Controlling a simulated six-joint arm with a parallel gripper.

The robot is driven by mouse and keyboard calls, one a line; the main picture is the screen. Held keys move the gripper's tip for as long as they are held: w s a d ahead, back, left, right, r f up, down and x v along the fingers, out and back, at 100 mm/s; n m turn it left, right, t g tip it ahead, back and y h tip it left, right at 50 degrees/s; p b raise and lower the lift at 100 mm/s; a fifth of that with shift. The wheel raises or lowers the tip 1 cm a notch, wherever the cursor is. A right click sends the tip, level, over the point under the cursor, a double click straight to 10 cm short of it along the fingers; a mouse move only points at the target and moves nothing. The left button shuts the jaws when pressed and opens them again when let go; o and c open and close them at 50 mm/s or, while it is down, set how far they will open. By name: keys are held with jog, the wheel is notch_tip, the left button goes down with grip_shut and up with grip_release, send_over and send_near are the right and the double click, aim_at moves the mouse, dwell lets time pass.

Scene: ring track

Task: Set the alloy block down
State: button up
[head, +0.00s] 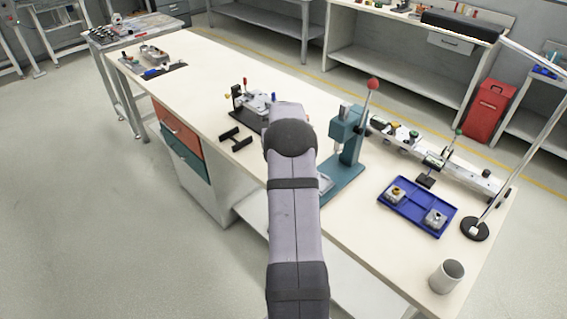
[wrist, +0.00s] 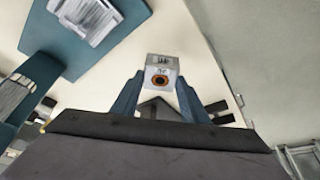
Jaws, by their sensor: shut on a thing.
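The alloy block (wrist: 161,73) is a small silvery cube with a dark, orange-ringed hole, seen in the wrist view. My gripper (wrist: 158,95) is shut on it, with one blue-grey finger on each side. The white bench top shows beyond the block; I cannot tell how far above it the block is. In the head view my own arm hides the gripper and the held block.
A teal press (head: 346,150) with a red-knobbed lever stands right of my arm. A black bracket (head: 235,139) and a clamp fixture (head: 256,102) lie to the left. The bench's left-middle is clear.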

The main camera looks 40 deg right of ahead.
jog(key=shift+f+p, duration=0.5)
jog(key=shift+f, duration=1.4)
jog(key=shift+f, duration=0.15)
jog(key=o, duration=1.3)
jog(key=shift+c, duration=0.2)
jog(key=shift+a+r, duration=0.1)
jog(key=shift+r, duration=0.35)
jog(key=b+v, duration=0.2)
jog(key=v, duration=0.9)
jog(key=shift+s+r+b, duration=0.15)
jog(key=shift+b, duration=0.15)
jog(key=shift+a, duration=0.1)
